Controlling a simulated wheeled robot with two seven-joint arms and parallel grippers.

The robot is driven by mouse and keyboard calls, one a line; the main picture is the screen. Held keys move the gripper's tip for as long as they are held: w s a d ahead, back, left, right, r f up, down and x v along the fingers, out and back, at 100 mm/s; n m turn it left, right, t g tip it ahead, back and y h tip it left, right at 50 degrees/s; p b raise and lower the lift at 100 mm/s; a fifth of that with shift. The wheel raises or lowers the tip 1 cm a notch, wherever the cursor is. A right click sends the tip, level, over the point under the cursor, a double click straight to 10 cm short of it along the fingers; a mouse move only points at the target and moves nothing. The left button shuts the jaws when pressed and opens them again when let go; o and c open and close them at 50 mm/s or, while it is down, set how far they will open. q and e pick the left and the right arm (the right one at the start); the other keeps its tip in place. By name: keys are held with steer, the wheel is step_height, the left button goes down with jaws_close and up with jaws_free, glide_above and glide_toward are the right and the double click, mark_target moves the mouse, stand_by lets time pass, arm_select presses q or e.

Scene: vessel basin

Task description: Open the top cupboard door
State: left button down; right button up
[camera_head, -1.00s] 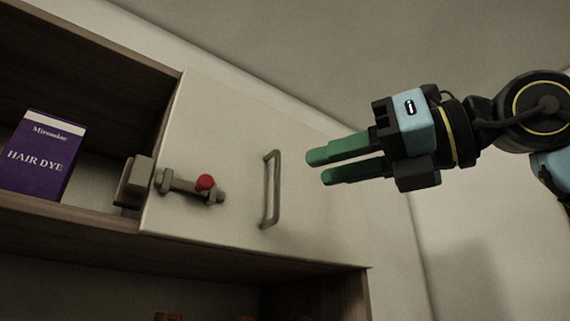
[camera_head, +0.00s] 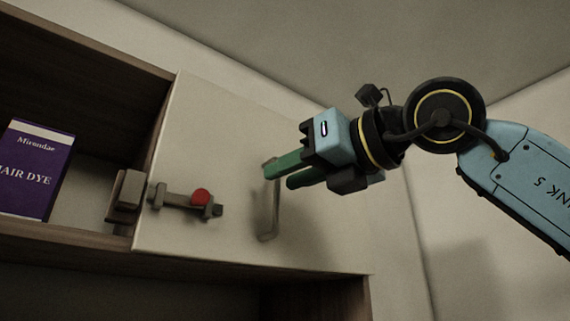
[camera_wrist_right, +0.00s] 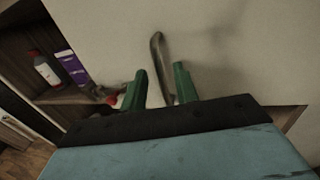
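The top cupboard door (camera_head: 215,125) is a pale panel, and it looks shut. Its metal bar handle (camera_head: 270,220) stands upright near the door's right part. A sliding bolt (camera_head: 175,199) with a red knob (camera_head: 201,197) is on the door's left edge, and it stands apart from the catch block (camera_head: 127,190) on the frame. My right gripper (camera_head: 283,173) is open at the upper part of the handle. In the right wrist view the handle (camera_wrist_right: 157,60) runs between the two green fingers (camera_wrist_right: 160,88), with gaps on both sides. My left gripper is not in view.
An open shelf (camera_head: 85,232) at the left holds a purple hair dye box (camera_head: 36,170). The right wrist view also shows a bottle (camera_wrist_right: 45,70) beside that box. A dark open compartment lies below the door. The wall at the right is bare.

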steer(key=shift+w+a, duration=0.5)
steer(key=shift+a, duration=0.05)
jaws_close()
